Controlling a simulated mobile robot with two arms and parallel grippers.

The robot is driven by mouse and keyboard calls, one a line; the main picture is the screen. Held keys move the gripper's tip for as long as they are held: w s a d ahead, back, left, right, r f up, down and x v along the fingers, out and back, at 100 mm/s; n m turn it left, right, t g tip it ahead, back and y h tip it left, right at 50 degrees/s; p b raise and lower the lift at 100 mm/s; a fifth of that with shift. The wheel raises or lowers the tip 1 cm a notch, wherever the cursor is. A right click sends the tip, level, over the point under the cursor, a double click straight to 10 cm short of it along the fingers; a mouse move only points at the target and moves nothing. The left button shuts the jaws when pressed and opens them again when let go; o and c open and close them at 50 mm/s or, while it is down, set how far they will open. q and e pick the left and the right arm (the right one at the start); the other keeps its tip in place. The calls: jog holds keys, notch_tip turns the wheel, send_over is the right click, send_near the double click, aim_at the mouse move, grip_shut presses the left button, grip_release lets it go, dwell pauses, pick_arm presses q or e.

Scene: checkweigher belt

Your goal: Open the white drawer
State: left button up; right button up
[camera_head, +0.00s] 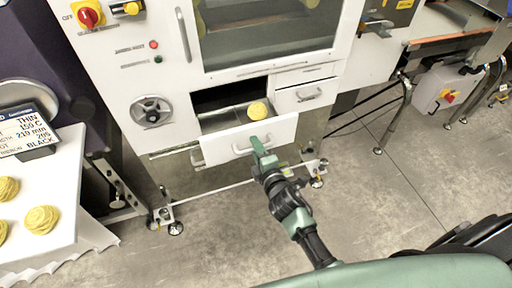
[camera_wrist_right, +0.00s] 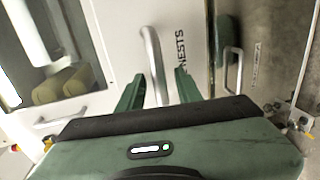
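The white drawer (camera_head: 225,143) stands pulled out of the machine front in the head view, with its dark opening behind it. One yellow noodle nest (camera_head: 257,110) is in it. In the right wrist view its front (camera_wrist_right: 190,30) carries the lettering "NESTS" and a grey bar handle (camera_wrist_right: 152,60). My right gripper (camera_head: 260,147) is at this handle. In the wrist view the right gripper's fingers (camera_wrist_right: 160,85) are apart, one on each side of the bar, with gaps showing. My left gripper is not in view.
A smaller shut drawer (camera_head: 307,94) is to the right of the open one. A handwheel (camera_head: 152,111) and a red knob (camera_head: 89,15) are on the machine front. A white table (camera_head: 70,190) with several nests stands left. The floor (camera_head: 215,235) in front is clear.

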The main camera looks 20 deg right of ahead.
jog(key=v, duration=0.7)
jog(key=shift+s+b, duration=0.25)
jog(key=shift+b, duration=0.1)
jog(key=s+d+f+m+g, duration=0.1)
jog(key=s+f+m+g, duration=0.3)
jog(key=s+f, duration=0.75)
jog(key=s+f+m+g, duration=0.4)
jog(key=f, duration=1.5)
jog(key=s+d+f+m+g, duration=0.1)
jog(key=s+f, duration=0.3)
jog(key=s, duration=0.4)
jog(key=s+d+f+m+g, duration=0.2)
jog(key=s+f+m+g, duration=0.1)
jog(key=s, duration=0.6)
jog(key=s+d+f+m+g, duration=0.2)
jog(key=s+f+m, duration=0.2)
jog(key=s+f, duration=0.3)
jog(key=shift+s+d+g+h, duration=0.15)
jog(key=shift+s+g+h, duration=0.15)
jog(key=shift+s, duration=0.55)
